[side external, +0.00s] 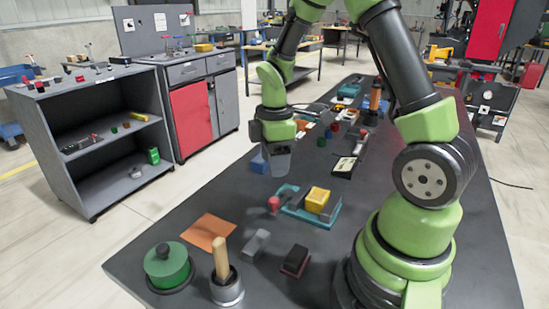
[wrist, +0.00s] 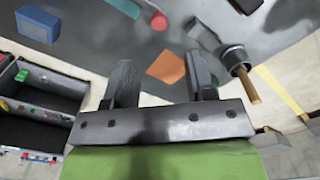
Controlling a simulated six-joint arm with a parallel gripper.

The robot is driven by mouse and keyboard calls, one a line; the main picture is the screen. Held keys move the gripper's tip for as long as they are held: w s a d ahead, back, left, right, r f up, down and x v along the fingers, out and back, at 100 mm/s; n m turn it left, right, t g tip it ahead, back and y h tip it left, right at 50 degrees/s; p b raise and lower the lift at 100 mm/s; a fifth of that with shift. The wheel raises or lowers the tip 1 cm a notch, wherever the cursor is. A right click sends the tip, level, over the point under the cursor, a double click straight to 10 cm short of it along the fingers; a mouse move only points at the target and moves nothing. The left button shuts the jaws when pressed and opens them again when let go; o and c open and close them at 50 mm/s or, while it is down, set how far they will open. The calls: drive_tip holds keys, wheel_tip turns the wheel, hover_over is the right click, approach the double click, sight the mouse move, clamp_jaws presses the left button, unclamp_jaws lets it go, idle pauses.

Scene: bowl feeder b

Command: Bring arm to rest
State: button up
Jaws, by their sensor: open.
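My gripper (side external: 278,160) hangs from my green arm above the left side of the dark worktable (side external: 190,195) in the side view. In the wrist view my gripper (wrist: 162,68) has its two dark fingers apart, with nothing held between them. An orange sheet (wrist: 167,67) shows in the gap between the fingers, lying on the table below. The same orange sheet (side external: 208,231) lies near the table's front left in the side view. A blue block (side external: 260,162) appears beside the fingers in the side view; in the wrist view the blue block (wrist: 38,25) is well clear to the left.
A teal fixture (side external: 324,215) holds a yellow block (side external: 317,200), with a red knob (side external: 273,203) beside it. A green lidded pot (side external: 168,266) and a cup with a wooden handle (side external: 221,260) stand at the front. A grey shelf (side external: 85,195) stands left of the table.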

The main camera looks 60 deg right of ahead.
drive_tip(key=s+a+r+m+t+y, duration=0.1)
drive_tip(key=s+a+r+m+t, duration=0.2)
drive_tip(key=s+a+r+m, duration=0.3)
drive_tip(key=s+a+r+m+t+y, duration=0.1)
drive_tip(key=s+a+r+m+t, duration=0.3)
drive_tip(key=r+m, duration=0.3)
drive_tip(key=shift+s+a+r, duration=0.9)
drive_tip(key=shift+r, duration=1.15)
